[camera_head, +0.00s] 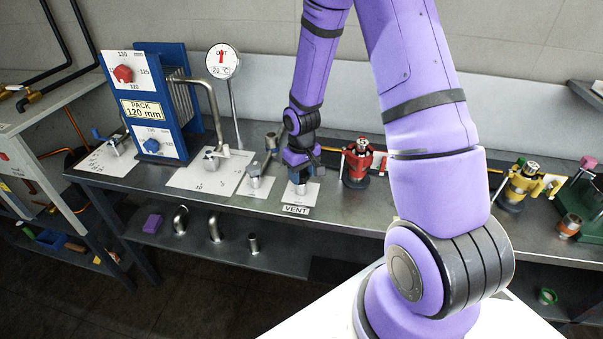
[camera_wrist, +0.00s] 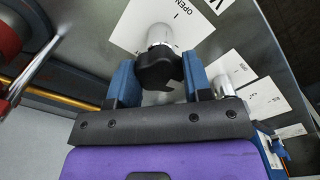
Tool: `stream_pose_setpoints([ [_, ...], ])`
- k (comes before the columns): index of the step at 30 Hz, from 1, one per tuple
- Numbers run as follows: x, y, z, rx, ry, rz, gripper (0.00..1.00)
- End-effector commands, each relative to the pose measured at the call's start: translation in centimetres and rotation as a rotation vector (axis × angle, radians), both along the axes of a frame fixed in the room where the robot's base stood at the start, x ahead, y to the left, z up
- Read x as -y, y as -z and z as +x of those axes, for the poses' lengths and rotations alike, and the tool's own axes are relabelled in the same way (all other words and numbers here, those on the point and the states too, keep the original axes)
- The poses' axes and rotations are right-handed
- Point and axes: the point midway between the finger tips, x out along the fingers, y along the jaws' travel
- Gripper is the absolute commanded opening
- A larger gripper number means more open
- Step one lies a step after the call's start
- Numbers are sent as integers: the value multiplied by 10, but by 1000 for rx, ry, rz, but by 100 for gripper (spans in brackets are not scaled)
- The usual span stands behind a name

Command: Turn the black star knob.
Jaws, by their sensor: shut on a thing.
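The black star knob (camera_wrist: 158,70) shows in the wrist view on a pale metal stem (camera_wrist: 159,35), above a white card marked OPEN. The two blue fingers of my gripper (camera_wrist: 159,80) stand on the left and right sides of the knob, shut on it. In the head view my gripper (camera_head: 299,176) reaches down over the same fitting, behind the VENT label (camera_head: 295,210). There the fingers and wrist hide most of the knob.
A red valve (camera_head: 358,162) stands close to the right of my gripper. A smaller metal fitting (camera_head: 254,178) stands to the left. Further left are a blue plate unit (camera_head: 150,110) and a dial gauge (camera_head: 222,62). A yellow valve (camera_head: 520,183) is far right.

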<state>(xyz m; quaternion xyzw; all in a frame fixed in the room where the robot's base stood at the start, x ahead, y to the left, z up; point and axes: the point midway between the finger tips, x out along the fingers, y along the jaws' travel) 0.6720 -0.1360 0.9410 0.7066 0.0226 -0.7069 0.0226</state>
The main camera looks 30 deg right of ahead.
Motion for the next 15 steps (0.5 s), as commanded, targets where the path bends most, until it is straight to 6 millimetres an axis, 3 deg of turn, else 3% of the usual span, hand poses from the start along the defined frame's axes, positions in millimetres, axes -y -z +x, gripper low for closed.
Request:
stream_pose_setpoints([
  [15,1,0,1,3,-480,0,22],
])
